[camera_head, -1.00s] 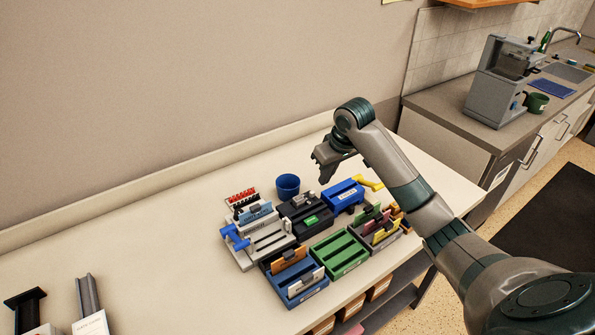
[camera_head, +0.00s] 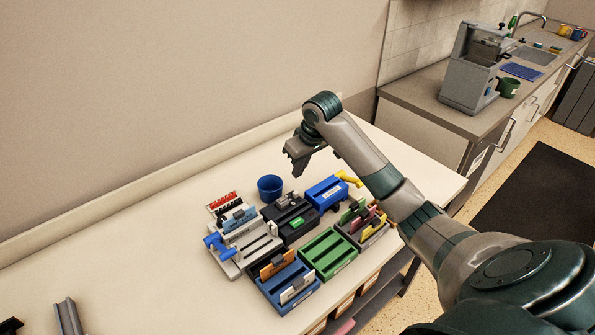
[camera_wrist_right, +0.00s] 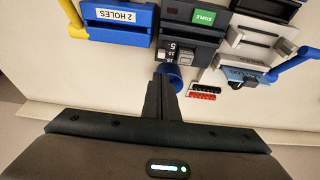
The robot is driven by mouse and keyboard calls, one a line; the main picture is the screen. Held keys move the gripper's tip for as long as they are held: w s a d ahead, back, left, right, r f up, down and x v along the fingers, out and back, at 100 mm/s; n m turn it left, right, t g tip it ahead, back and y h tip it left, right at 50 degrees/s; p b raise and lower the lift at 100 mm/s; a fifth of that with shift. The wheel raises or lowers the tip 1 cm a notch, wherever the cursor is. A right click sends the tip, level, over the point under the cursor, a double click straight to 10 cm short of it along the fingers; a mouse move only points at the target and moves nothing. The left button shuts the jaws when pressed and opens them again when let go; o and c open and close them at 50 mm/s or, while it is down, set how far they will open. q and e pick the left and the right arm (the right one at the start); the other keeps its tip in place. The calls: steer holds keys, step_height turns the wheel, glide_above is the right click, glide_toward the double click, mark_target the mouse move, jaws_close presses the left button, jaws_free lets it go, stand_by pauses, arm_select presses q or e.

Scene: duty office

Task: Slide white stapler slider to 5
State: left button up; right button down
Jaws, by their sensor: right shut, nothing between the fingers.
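A black stapling unit (camera_head: 279,214) with a green label stands on the table. In the right wrist view the label on the unit (camera_wrist_right: 193,32) reads "STAPLE". A small pale slider block (camera_wrist_right: 187,57) sits at its near edge beside a scale with a large 5 and smaller marks. A white-grey unit (camera_head: 236,263) with a blue lever stands left of it; I cannot make out a slider there. My right gripper (camera_head: 296,168) is shut and empty, above the table behind the units. In the wrist view its fingers (camera_wrist_right: 160,84) point towards the scale, apart from it. My left gripper is not visible.
A blue cup (camera_head: 270,182) stands beside the units, close to my right fingers. A blue punch (camera_head: 324,196) with a yellow lever and a green tray (camera_head: 327,255) crowd the table. A wall runs behind.

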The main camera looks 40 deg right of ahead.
mark_target(296, 194)
steer(key=p+x, duration=0.3)
steer(key=x, duration=0.4)
steer(key=shift+w+f, duration=0.1)
steer(key=shift+f, duration=0.25)
steer(key=shift+w+f, duration=0.1)
steer(key=shift+f, duration=0.4)
